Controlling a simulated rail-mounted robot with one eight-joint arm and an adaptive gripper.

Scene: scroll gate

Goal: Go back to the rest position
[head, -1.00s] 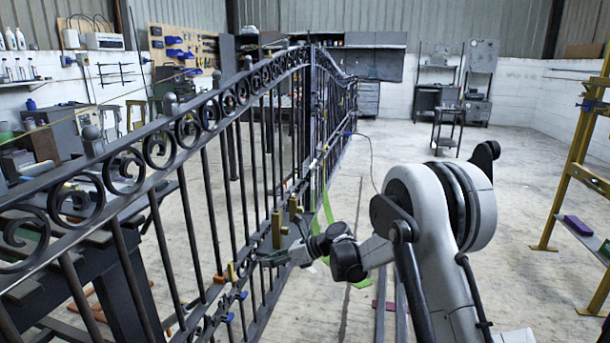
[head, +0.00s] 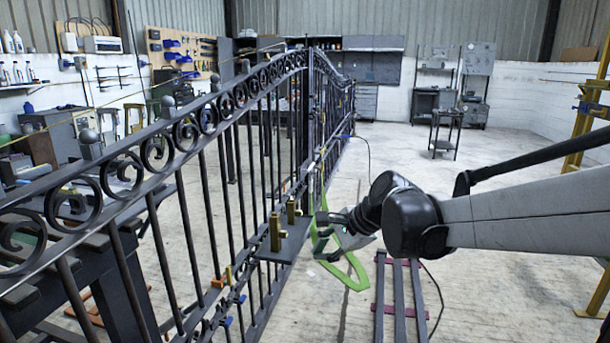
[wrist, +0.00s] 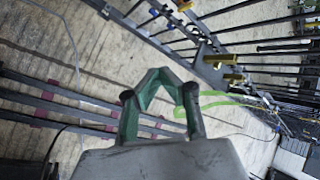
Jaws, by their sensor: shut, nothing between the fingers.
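My gripper (head: 326,236) hangs in the middle of the head view, to the right of the black scroll gate (head: 185,135) and apart from it. It is shut and empty; in the wrist view its greenish fingers (wrist: 158,74) meet at the tips. My arm reaches in from the right edge. The gate runs from the near left to the back centre.
A green strap (head: 352,275) hangs behind and below my gripper. Dark rails (head: 397,305) with magenta crosspieces lie on the floor below my arm. A yellow frame (head: 583,130) stands at the right. A small cart (head: 445,130) is further back. The floor between is open.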

